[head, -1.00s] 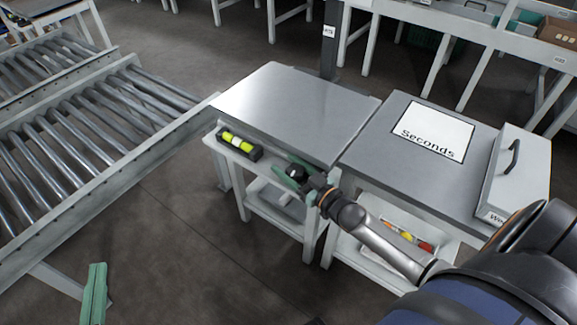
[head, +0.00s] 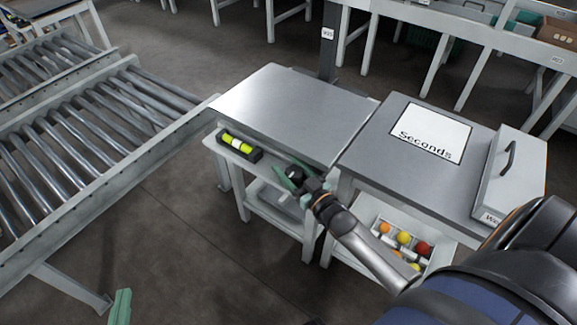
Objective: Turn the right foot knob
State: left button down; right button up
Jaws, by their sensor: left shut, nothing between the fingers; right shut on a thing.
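The right foot knob (head: 294,173) is a small black round knob at the front right corner of the metal-topped scale table (head: 292,108). My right gripper (head: 293,178) has its green fingers shut on the knob, one on each side, partly hiding it. A level with a yellow-green vial (head: 237,144) in a black holder lies on the ledge at the table's front left. Its bubble is too small to read. My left gripper (head: 121,308) shows only as a green fingertip at the bottom edge, shut and empty, far from the table.
A roller conveyor (head: 85,140) runs along the left. On the right stands a grey bench with a "Seconds" sign (head: 431,132) and a white lidded box (head: 512,170). The floor in front is clear.

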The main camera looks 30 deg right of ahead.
aim_at(300, 180)
jog(key=o, duration=1.4)
jog(key=shift+c, duration=0.2)
jog(key=shift+s, duration=0.6)
jog(key=s+p, duration=0.1)
jog(key=s, duration=0.3)
jog(key=shift+s+d, duration=0.15)
pick_arm(q)
jog(key=s+f+n+g+p, duration=0.1)
jog(key=s+f+g, duration=0.4)
jog(key=f, duration=0.4)
jog(key=shift+s+d+f+y, duration=0.2)
jog(key=shift+s+f+y, duration=0.2)
jog(key=shift+s, duration=0.35)
pick_arm(e)
jog(key=s, duration=0.7)
jog(key=shift+d, duration=0.25)
